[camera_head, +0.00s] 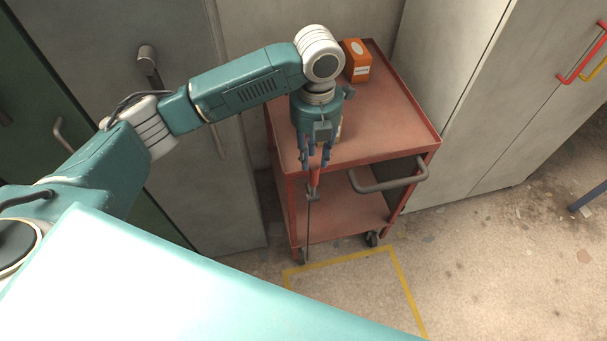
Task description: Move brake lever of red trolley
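The red trolley (362,152) stands against the grey cabinets, with a top tray, a lower shelf (345,222) and a grey push handle (392,184). Its brake lever (314,181) has a red grip on a thin dark rod that runs down the front left corner toward a wheel. My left gripper (315,166) points down at the trolley's front edge. Its fingers are apart, one on each side of the upper end of the red grip. I cannot tell whether they touch it. My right gripper is not in view.
An orange box (357,62) stands at the back of the top tray. A small pale item behind my gripper is mostly hidden. Cabinets (470,90) flank the trolley closely. A yellow floor outline (345,257) lies in front, on clear floor.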

